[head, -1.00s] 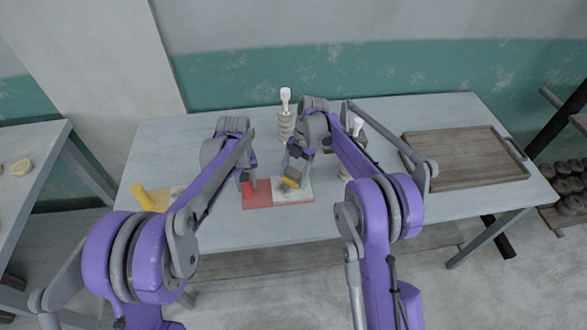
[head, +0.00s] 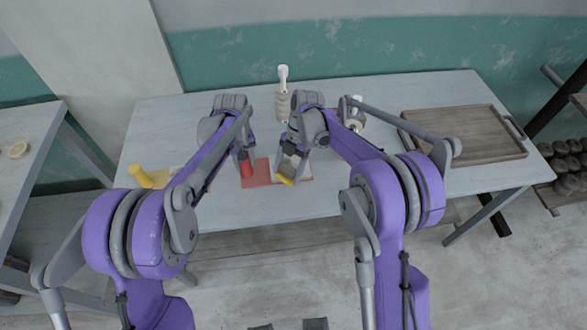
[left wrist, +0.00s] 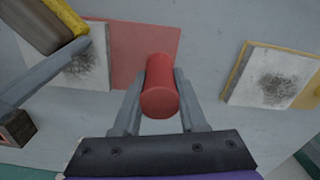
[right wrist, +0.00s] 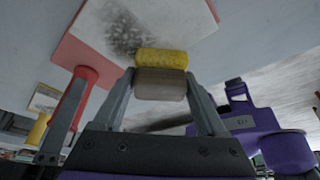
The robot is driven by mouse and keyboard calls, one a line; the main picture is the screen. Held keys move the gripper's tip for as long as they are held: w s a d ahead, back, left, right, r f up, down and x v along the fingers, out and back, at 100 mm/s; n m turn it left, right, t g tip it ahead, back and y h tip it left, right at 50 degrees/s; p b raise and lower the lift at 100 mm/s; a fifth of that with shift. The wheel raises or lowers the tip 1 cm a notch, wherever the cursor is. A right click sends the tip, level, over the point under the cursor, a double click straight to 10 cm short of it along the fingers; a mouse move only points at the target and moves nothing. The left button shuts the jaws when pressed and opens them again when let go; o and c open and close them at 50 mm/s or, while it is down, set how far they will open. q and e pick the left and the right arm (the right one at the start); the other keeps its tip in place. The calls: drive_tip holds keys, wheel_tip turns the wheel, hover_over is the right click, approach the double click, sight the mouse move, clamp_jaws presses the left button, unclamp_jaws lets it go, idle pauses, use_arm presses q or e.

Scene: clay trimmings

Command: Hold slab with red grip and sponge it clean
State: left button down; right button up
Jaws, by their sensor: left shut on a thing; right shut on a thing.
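The red slab (head: 258,179) lies flat on the table. Its white face in the left wrist view (left wrist: 95,75) carries a dark grey smudge. My left gripper (left wrist: 160,76) is shut on the upright red grip (left wrist: 159,92) at the slab's side; the grip also shows in the head view (head: 246,169). My right gripper (right wrist: 160,84) is shut on the sponge (right wrist: 160,57), a yellow pad with a grey-brown back. In the head view the sponge (head: 285,180) is over the white face near its front edge; I cannot tell whether it touches.
A second smudged slab (left wrist: 270,80) with a yellow grip (head: 140,176) lies to the left. A pale bottle (head: 283,100) stands behind my grippers. A wooden tray (head: 465,134) fills the table's right side. The table's front strip is clear.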

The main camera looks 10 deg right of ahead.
drive_tip(key=shift+w+d, duration=0.1)
drive_tip(key=shift+w, duration=4.9)
drive_tip(key=shift+a, duration=1)
drive_tip(key=shift+s+r, duration=0.1)
drive_tip(key=shift+s, duration=5.05)
drive_tip(key=shift+r, duration=4)
use_arm(q)
drive_tip(key=shift+c, duration=1.9)
unclamp_jaws()
